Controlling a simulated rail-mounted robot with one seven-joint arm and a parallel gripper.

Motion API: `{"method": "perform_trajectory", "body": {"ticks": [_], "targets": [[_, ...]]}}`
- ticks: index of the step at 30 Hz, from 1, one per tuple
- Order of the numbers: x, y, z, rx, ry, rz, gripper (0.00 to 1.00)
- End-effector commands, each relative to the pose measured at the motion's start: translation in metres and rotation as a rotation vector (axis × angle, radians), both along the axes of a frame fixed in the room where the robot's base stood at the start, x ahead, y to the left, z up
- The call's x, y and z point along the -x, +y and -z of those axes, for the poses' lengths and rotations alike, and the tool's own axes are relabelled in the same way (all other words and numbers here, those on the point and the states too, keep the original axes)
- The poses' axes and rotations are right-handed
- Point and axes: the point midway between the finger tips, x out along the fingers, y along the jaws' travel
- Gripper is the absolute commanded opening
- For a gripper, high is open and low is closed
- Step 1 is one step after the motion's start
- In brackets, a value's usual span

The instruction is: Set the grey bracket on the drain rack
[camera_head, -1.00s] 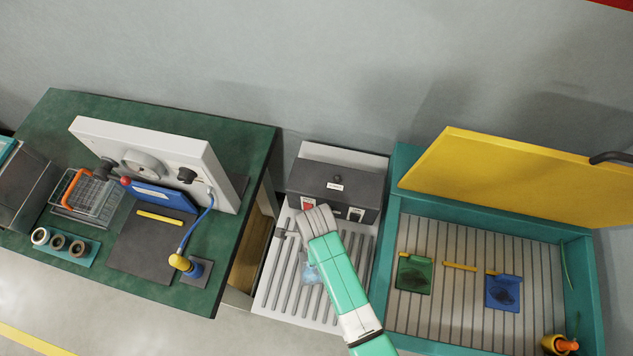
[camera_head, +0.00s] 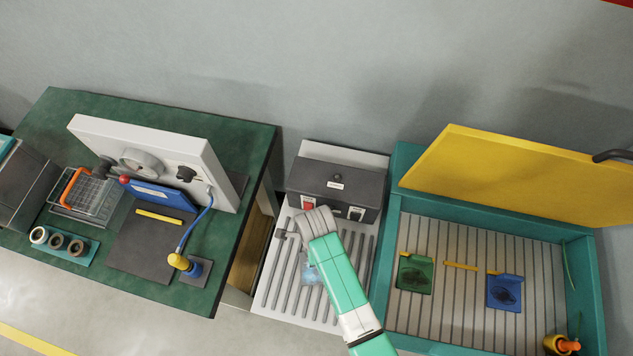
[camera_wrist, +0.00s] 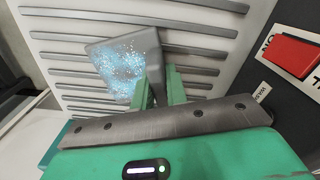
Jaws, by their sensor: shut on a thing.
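The grey bracket (camera_wrist: 122,64) shows in the wrist view with a pale blue speckled patch across its face. My gripper (camera_wrist: 158,84) has its two green fingers closed on the bracket's right edge. In the head view the bracket (camera_head: 310,275) is mostly hidden by my arm, with only a bluish part showing. The drain rack (camera_head: 281,293) is the pale ribbed surface in the middle, and its slats (camera_wrist: 70,68) lie directly behind the bracket in the wrist view. I cannot tell whether the bracket touches them.
A dark box with a red switch (camera_head: 308,203) stands at the rack's back edge. To the right is a teal bin (camera_head: 388,290) with a raised yellow lid (camera_head: 520,180), holding green and blue pieces. A green table (camera_head: 230,140) with a test unit stands left.

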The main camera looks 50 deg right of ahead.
Motion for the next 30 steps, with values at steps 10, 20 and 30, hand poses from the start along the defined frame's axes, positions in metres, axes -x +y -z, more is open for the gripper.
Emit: {"method": "perform_trajectory", "body": {"ticks": [10,20,30], "targets": [[0.0,0.0,0.001,0.001,-0.001,0.0,0.0],[0.0,0.0,0.002,0.0,0.0,0.0,0.4],[0.0,0.0,-0.019,-0.001,0.001,0.0,0.4]]}}
